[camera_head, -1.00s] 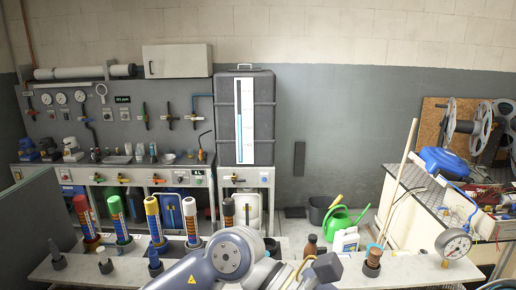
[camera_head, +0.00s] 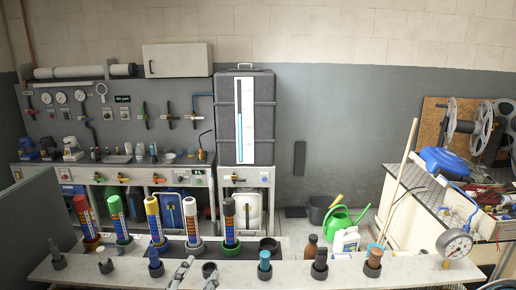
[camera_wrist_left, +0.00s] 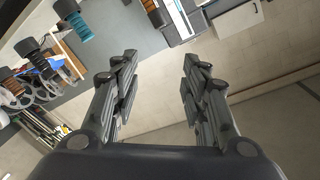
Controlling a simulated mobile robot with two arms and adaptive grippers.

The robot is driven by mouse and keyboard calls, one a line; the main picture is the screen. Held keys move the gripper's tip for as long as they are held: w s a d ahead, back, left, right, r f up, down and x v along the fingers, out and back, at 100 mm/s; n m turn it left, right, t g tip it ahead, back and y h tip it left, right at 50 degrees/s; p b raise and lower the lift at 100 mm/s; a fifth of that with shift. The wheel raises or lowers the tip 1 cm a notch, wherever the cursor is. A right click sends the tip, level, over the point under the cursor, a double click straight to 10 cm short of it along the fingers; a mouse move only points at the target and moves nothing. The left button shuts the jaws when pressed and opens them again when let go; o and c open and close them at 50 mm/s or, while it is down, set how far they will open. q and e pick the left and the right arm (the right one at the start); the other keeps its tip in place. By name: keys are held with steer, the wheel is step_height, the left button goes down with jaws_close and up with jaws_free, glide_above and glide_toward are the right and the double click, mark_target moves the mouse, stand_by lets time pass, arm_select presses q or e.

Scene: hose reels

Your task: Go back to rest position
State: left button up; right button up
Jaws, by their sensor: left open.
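My left gripper (camera_head: 197,266) shows at the bottom edge of the head view, left of the middle, in front of the bench (camera_head: 215,263). Only its fingers are visible; the rest of the arm is out of frame. In the left wrist view the two fingers (camera_wrist_left: 159,62) stand well apart with nothing between them, so it is open and empty. They point toward the wall and the room. My right gripper is in neither view.
The bench holds several coloured cylinders, among them a red one (camera_head: 82,212), a green one (camera_head: 117,216) and a yellow one (camera_head: 153,215). Short fittings, including a teal-topped one (camera_head: 264,262), and a pressure gauge (camera_head: 454,244) stand to the right.

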arm_select(q)
steer(key=s+a+f+n+g+y, duration=0.1)
steer(key=s+a+f+n+g, duration=0.15)
steer(key=s+f+g, duration=0.4)
steer(key=s+a+f+n+g+y, duration=0.1)
steer(key=s+a+f, duration=0.25)
steer(key=f, duration=0.65)
steer(key=s+a+f+n+g, duration=0.1)
steer(key=s+f+g, duration=0.25)
steer(key=s, duration=0.35)
steer(key=s+a+f+n+g, duration=0.1)
steer(key=s+f+g, duration=0.1)
steer(key=s+f, duration=0.35)
steer(key=s+f+g+b, duration=0.1)
steer(key=s+f+b, duration=0.15)
steer(key=f, duration=1.25)
steer(key=s+f+g+b, duration=0.1)
steer(key=s+f+b, duration=0.15)
steer(key=f, duration=1.35)
steer(key=s+a+f+b, duration=0.1)
steer(key=s+f+b, duration=0.1)
steer(key=s+f, duration=0.6)
steer(key=s+a+f+g+b, duration=0.1)
steer(key=s+f+b, duration=0.2)
steer(key=s+f, duration=0.5)
steer(key=shift+s+a+f, duration=0.15)
steer(key=shift+a+f, duration=0.1)
steer(key=shift+f, duration=1.85)
